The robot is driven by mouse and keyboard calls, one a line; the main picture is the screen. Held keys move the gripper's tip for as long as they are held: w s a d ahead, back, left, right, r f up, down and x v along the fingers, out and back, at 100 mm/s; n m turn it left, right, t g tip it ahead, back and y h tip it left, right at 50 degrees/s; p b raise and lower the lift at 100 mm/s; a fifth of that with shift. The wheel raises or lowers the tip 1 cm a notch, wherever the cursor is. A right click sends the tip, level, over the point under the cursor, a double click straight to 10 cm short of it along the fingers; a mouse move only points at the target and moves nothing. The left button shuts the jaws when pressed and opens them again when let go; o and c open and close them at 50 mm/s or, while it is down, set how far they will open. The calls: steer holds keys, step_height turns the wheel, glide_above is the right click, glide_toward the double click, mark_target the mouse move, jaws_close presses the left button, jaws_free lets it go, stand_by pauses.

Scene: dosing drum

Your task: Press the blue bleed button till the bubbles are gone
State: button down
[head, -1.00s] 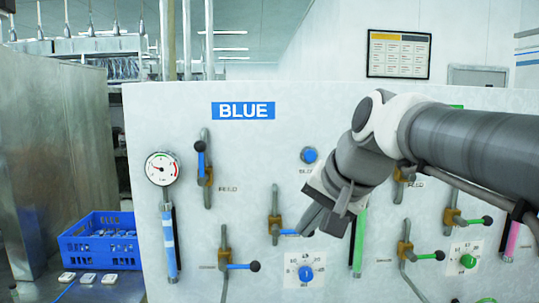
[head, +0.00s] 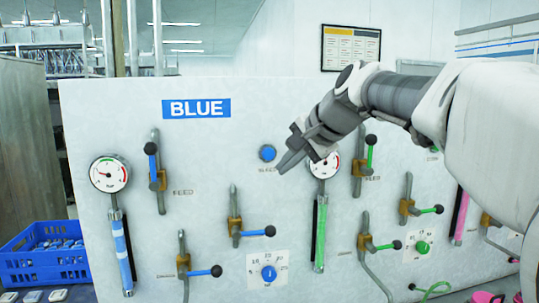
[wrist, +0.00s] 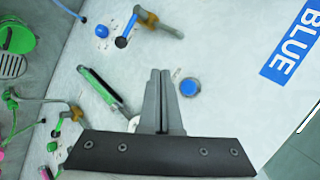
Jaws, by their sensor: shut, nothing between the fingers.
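The round blue bleed button (head: 267,153) sits on the pale panel right of the BLUE label; it also shows in the wrist view (wrist: 190,87). My gripper (head: 283,171) is shut and empty, its tips just below and right of the button in the head view. In the wrist view the closed fingers (wrist: 160,74) appear beside the button, apart from it in the picture; I cannot tell their distance from the panel. The blue sight tube (head: 123,252) under the left gauge (head: 109,174) shows blue liquid with paler bands, too small to tell as bubbles.
Blue-handled valves (head: 152,160) and a blue dial (head: 268,273) surround the button. A green sight tube (head: 320,236) and green-handled valves stand to the right, under my arm. A blue crate (head: 45,258) is at the lower left. The panel around the button is mostly flat.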

mark_target(275, 154)
stand_by(0.3)
steer(key=shift+w+a+p, duration=0.3)
steer(key=shift+w+p, duration=0.55)
steer(key=shift+w, duration=0.6)
steer(key=shift+w+a+p, duration=0.3)
steer(key=shift+w+p, duration=0.5)
steer(key=shift+w, duration=0.6)
steer(key=shift+w+a+p, duration=0.3)
steer(key=shift+w+p, duration=0.55)
steer(key=shift+w, duration=0.6)
steer(key=shift+w, duration=0.15)
steer(key=shift+w+p, duration=0.25)
steer(key=shift+p, duration=0.15)
